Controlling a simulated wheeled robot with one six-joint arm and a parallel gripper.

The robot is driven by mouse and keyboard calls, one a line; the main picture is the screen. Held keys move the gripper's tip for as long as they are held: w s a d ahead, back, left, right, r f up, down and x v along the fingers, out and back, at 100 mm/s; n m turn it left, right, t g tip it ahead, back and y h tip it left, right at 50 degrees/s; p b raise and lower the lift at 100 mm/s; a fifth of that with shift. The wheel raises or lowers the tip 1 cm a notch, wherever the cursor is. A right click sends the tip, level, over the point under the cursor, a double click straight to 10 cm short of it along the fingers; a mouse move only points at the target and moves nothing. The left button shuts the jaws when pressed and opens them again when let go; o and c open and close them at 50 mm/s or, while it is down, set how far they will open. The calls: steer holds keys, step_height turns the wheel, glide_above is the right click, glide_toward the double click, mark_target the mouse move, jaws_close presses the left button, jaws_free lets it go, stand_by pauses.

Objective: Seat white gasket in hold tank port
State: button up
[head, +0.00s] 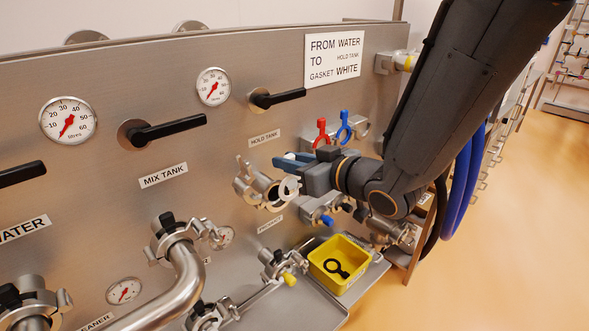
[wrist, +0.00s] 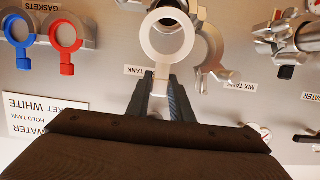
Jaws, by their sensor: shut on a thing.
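The white gasket (wrist: 147,36), a flat ring with a tab, is in my gripper (wrist: 161,84); the fingers are shut on the tab. In the head view, my gripper (head: 283,163) is in front of the panel, just below the HOLD TANK label, and the white ring (head: 282,188) hangs below the fingers. The hold tank port (head: 259,188), a steel fitting with a clamp, is just left of the ring in the head view. In the wrist view the port (wrist: 209,50) is partly hidden behind the ring. The ring appears in front of the port, not inside it.
Red (head: 322,130) and blue (head: 344,125) gaskets stand on steel holders right of the gripper. A yellow bin (head: 355,251) with a black gasket sits on a tray (head: 358,290) below. A bent pipe (head: 186,275) and valve handles (head: 170,131) project at left.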

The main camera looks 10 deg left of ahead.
steer(key=b, duration=0.1)
glide_above(275, 186)
steer(key=shift+f+b, duration=1.6)
steer(key=shift+f, duration=0.7)
steer(key=shift+s+d+f+b, duration=0.1)
steer(key=shift+f+b, duration=0.25)
steer(key=shift+f, duration=0.1)
steer(key=o, duration=0.9)
